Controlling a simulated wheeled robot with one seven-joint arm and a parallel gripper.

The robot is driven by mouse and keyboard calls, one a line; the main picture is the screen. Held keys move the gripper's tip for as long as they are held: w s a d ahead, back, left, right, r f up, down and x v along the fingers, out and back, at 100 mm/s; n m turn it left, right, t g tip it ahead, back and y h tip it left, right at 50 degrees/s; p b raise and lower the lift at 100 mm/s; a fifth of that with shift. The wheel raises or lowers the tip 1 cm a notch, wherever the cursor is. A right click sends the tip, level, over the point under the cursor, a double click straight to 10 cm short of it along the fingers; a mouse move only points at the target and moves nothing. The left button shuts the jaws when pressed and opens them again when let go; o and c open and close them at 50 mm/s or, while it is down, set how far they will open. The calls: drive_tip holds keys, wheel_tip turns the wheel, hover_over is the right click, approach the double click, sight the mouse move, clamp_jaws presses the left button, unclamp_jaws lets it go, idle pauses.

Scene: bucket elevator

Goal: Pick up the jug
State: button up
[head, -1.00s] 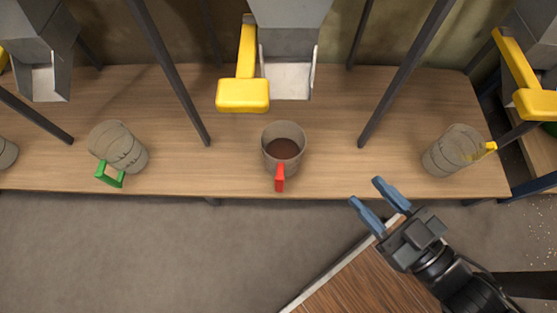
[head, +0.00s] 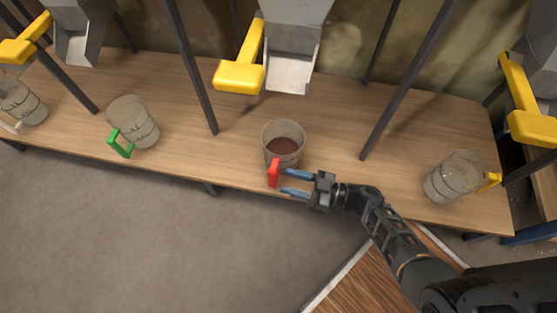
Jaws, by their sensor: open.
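A clear jug (head: 284,137) with a red handle (head: 273,173) stands upright on the bench under the middle chute, with brown material inside. Its handle faces the bench's front edge. My gripper (head: 284,182) is open, with its two blue fingers pointing left at the right side of the red handle. The fingertips are very close to the handle; I cannot tell whether they touch it or reach around it.
A grey chute (head: 291,70) with a yellow lever (head: 240,74) hangs above and behind the red-handled jug. Dark posts (head: 190,70) rise on both sides of it. The wooden bench (head: 210,160) has bare room between the jugs. The floor in front is clear at left.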

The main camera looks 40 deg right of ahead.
drive_tip(key=shift+b+x, duration=0.95)
drive_tip(key=shift+x, duration=2.95)
drive_tip(key=shift+c, duration=0.4)
clamp_jaws()
